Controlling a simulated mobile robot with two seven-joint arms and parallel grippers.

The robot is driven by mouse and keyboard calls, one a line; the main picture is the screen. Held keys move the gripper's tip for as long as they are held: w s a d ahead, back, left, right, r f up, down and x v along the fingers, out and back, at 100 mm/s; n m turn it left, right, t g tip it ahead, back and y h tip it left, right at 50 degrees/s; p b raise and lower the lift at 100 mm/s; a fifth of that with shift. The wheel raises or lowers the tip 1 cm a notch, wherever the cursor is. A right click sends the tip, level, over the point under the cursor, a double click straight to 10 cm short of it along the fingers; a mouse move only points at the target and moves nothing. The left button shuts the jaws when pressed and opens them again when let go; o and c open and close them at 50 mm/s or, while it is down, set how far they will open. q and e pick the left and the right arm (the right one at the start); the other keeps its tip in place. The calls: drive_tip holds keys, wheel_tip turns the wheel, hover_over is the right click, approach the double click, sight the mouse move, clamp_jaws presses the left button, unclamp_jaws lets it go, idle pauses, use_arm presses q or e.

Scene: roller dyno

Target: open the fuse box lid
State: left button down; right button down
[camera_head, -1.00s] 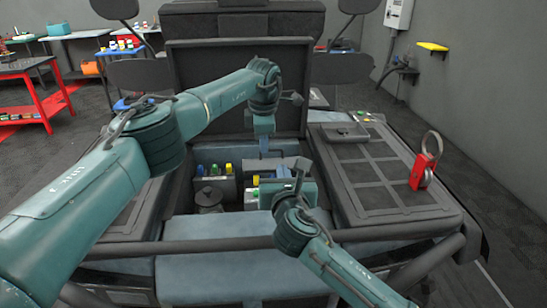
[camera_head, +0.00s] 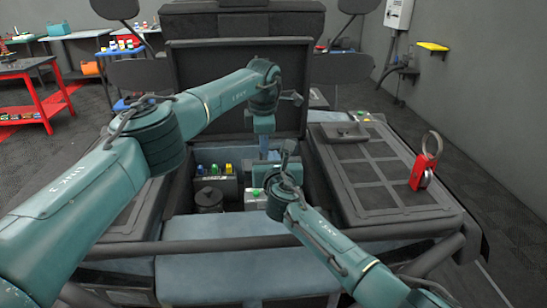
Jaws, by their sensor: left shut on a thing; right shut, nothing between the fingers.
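The fuse box (camera_head: 254,199) appears to be the box with the green and yellow parts in the open bay. A grey-green panel (camera_head: 262,174), probably its lid, stands above and behind those parts. My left gripper (camera_head: 264,154) reaches down from above and is shut at this panel, apparently on the lid, though the contact is too small to see clearly. My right gripper (camera_head: 287,152) is shut and empty, close to the right of the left gripper and in front of the panel. My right wrist and arm hide the right side of the box.
A unit with blue, green and yellow caps (camera_head: 214,169) and a dark round part (camera_head: 208,199) sit left in the bay. A raised cover (camera_head: 238,85) stands behind. A red padlock-like thing (camera_head: 423,172) stands on the right deck (camera_head: 380,185). A bar crosses the front.

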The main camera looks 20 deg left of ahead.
drive_tip(key=shift+w+a+f, duration=0.1)
drive_tip(key=shift+w, duration=0.2)
drive_tip(key=shift+w+a+r+g, duration=0.1)
drive_tip(key=shift+w+r+g, duration=0.05)
drive_tip(key=shift+w, duration=0.25)
drive_tip(key=shift+w+r+g, duration=0.1)
drive_tip(key=shift+w+g, duration=0.05)
drive_tip(key=shift+w, duration=0.25)
